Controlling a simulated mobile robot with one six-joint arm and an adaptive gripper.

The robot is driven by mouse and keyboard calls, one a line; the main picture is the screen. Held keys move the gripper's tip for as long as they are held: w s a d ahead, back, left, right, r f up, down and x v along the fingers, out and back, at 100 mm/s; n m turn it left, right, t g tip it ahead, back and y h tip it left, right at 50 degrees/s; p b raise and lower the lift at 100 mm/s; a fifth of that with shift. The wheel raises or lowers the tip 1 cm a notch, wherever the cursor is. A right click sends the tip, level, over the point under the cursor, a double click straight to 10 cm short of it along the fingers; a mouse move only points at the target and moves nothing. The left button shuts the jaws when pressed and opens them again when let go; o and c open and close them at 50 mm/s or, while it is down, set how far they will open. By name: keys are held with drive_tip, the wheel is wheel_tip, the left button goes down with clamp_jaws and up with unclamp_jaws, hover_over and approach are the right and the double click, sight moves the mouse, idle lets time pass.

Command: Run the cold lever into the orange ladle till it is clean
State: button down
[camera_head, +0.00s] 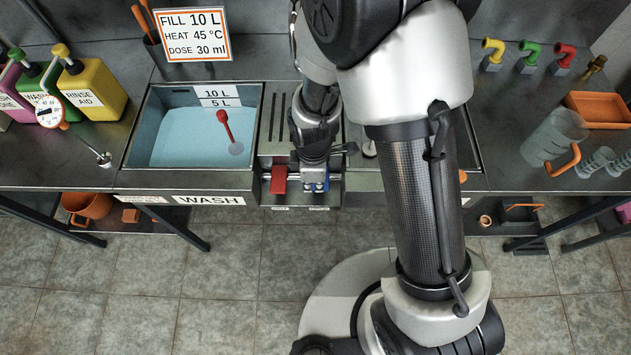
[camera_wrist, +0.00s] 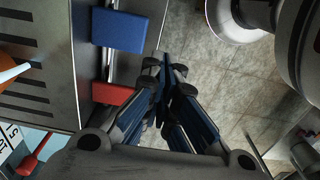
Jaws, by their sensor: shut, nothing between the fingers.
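The blue lever, the cold one by its colour, (camera_wrist: 118,30) sticks out from the metal front panel in the wrist view. In the head view it (camera_head: 310,185) is partly covered by my gripper (camera_head: 318,170). The red lever (camera_head: 279,180) is to its left and also shows in the wrist view (camera_wrist: 112,93). In the wrist view my gripper (camera_wrist: 163,82) is shut and empty, its tips beside the levers on the floor side. I cannot tell whether it touches one. An orange thing (camera_wrist: 12,55) at the wrist view's left edge may be the ladle; most of it is cut off.
The wash basin (camera_head: 128,150) on the left holds bluish water and a red-handled plug (camera_head: 224,122). Bottles (camera_head: 92,85) stand further left. A clear jug (camera_head: 550,138) and an orange tray (camera_head: 600,108) are on the right counter. My arm hides much of the right basin. Floor in front is open.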

drive_tip(key=r, duration=0.1)
drive_tip(key=s+r, duration=0.1)
drive_tip(key=r, duration=0.1)
drive_tip(key=r+p, duration=0.1)
drive_tip(key=shift+s+a+r, duration=0.1)
drive_tip(key=shift+s+r, duration=0.15)
drive_tip(key=shift+s, duration=0.05)
drive_tip(key=w+d+r+m+t, duration=0.1)
drive_tip(key=d+r+m, duration=0.35)
drive_tip(key=r, duration=0.55)
drive_tip(key=s+d+r+m+t, duration=0.1)
drive_tip(key=s+d+r+m, duration=0.3)
drive_tip(key=r, duration=0.4)
drive_tip(key=s+d+r+m+t, duration=0.2)
drive_tip(key=s+d+r+m, duration=0.3)
drive_tip(key=s+r+m, duration=0.2)
wheel_tip(320, 180, up, 2)
drive_tip(key=shift+r+m+t, duration=0.1)
drive_tip(key=shift+m+t, duration=0.2)
drive_tip(key=shift+m, duration=0.75)
